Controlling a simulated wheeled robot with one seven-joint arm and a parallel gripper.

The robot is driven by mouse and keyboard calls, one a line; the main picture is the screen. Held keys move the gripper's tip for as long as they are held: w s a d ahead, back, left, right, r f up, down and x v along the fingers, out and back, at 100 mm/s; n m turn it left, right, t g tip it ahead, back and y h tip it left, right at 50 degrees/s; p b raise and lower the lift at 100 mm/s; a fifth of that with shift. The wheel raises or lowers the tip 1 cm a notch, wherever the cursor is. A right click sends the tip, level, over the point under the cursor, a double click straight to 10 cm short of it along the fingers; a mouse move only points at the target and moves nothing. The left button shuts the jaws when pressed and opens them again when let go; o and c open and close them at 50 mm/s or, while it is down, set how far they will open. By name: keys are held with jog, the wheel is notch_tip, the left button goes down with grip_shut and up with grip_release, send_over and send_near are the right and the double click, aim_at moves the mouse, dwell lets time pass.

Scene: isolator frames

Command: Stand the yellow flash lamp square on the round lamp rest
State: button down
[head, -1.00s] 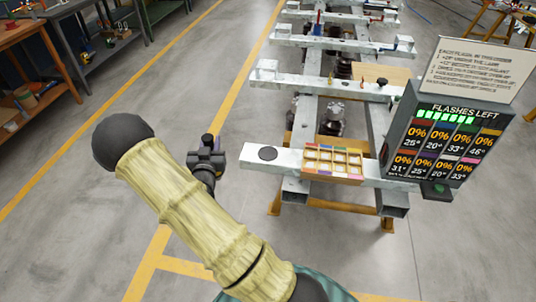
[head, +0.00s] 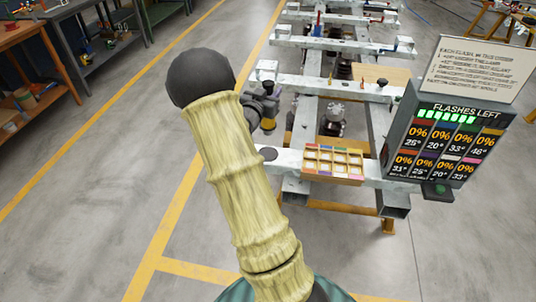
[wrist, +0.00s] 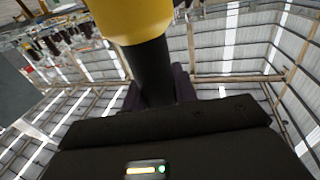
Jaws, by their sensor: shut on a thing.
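The yellow flash lamp (wrist: 135,20) fills the top of the wrist view, with a black handle (wrist: 152,72) below its yellow head. My gripper (wrist: 158,88) is shut on the black handle. The round lamp rest (head: 267,153) is a dark flat disc on the near pale beam, close beside my arm. Nothing stands on it. The lamp is apart from it.
A compartment tray (head: 333,163) sits on the beam (head: 374,170) right of the rest. A display box (head: 439,142) reading "FLASHES LEFT" stands at the beam's right end, with a notice board (head: 477,68) above. More crossbeams lie behind. The floor at left is clear.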

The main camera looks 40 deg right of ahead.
aim_at(267, 125)
jog(key=shift+r, duration=0.1)
jog(key=shift+f, duration=3.1)
jog(key=shift+f, duration=2)
jog(key=c, duration=1.1)
grip_release()
jog(key=shift+f, duration=0.1)
